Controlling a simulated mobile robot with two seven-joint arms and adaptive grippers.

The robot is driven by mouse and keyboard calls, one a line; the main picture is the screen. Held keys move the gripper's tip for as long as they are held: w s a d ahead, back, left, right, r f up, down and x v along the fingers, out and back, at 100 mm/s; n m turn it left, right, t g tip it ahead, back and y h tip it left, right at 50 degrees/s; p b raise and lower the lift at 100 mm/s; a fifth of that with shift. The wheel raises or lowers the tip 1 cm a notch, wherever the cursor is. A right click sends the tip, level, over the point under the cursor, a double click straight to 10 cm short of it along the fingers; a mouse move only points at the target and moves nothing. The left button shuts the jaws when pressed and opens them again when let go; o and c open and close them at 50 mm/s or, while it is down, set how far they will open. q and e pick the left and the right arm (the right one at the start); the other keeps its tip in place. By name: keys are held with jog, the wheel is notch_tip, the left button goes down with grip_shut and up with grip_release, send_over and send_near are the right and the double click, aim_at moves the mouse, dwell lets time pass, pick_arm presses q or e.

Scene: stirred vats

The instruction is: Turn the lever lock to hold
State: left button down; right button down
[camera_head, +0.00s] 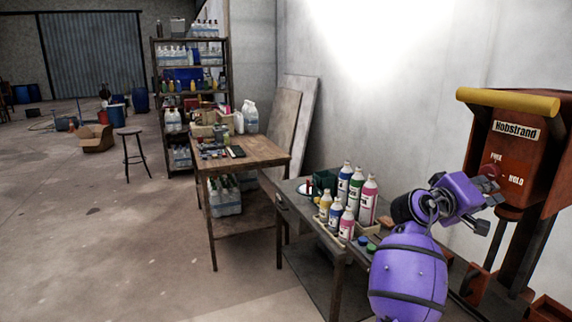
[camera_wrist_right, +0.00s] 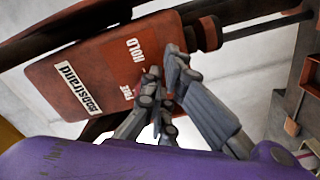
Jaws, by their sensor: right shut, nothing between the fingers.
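A red machine housing (camera_head: 535,150) with a "Hobstrand" plate stands at the right of the head view. Its face bears the words FREE and HOLD; the red housing also fills the upper part of the right wrist view (camera_wrist_right: 95,75). My right gripper (camera_head: 490,186) is shut and empty, with its fingertips close to the housing face beside these words. In the wrist view its fingertips (camera_wrist_right: 163,82) lie just beside HOLD and FREE. The lever lock is mostly hidden by the fingers, so its setting and any contact cannot be told. My left gripper is not in view.
A yellow bar (camera_head: 508,101) runs across the housing's top. Left of my right arm, a low table (camera_head: 298,208) holds several bottles in a tray. A wooden table (camera_head: 240,158) and a loaded shelf (camera_head: 157,88) stand farther back.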

jog(key=shift+v, duration=2.65)
jog(key=shift+r, duration=0.25)
